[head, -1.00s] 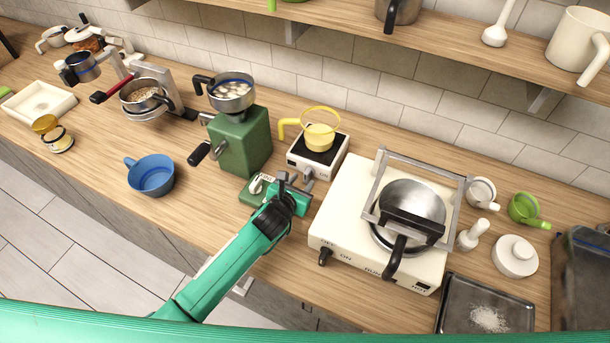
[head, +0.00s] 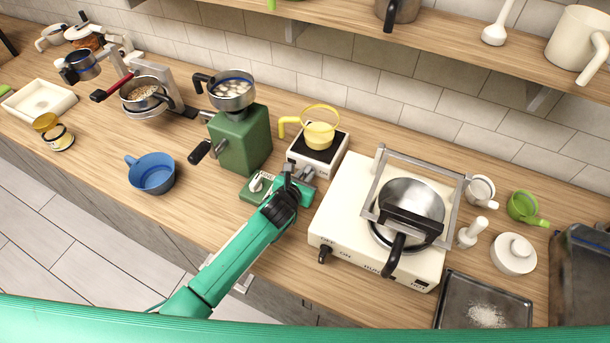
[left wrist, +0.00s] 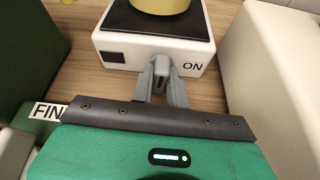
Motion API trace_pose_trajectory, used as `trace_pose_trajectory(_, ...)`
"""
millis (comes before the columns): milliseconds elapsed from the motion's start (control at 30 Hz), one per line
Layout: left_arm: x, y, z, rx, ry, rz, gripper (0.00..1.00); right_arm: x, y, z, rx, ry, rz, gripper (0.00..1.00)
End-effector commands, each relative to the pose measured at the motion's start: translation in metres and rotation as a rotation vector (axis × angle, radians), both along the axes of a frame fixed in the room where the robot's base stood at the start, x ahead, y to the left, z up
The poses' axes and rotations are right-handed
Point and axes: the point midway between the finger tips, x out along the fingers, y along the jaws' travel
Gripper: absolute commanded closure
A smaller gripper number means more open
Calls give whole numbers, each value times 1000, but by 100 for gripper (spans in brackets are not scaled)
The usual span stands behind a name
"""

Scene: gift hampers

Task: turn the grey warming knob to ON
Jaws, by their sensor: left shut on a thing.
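The small white warmer (head: 303,160) stands on the counter with a yellow pot (head: 320,135) on its black top. Its front also shows in the left wrist view (left wrist: 120,45), with a dark square at the left and the word ON at the right. The grey warming knob (left wrist: 161,68) sits on that front, left of ON, between the fingertips of my left gripper (left wrist: 162,80). The left gripper is shut on the knob; the fingers partly hide it. In the head view my left gripper (head: 297,176) reaches the warmer's front. My right gripper is not in view.
A green grinder (head: 243,140) with a pale dial at its base stands left of the warmer. A cream stove (head: 340,200) with a pan stands close at the right. A blue pot (head: 151,174) is farther left. The counter between blue pot and grinder is clear.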

Motion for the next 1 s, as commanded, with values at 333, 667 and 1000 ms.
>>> trace_pose_trajectory(333, -2, -3, -1, 164, -64, -1, 100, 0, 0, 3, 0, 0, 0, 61)
trace_pose_trajectory(667, -2, -4, -2, 336, -136, 0, 100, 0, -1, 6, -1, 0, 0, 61)
trace_pose_trajectory(1000, -2, -4, -3, 346, -140, 0, 100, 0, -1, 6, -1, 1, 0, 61)
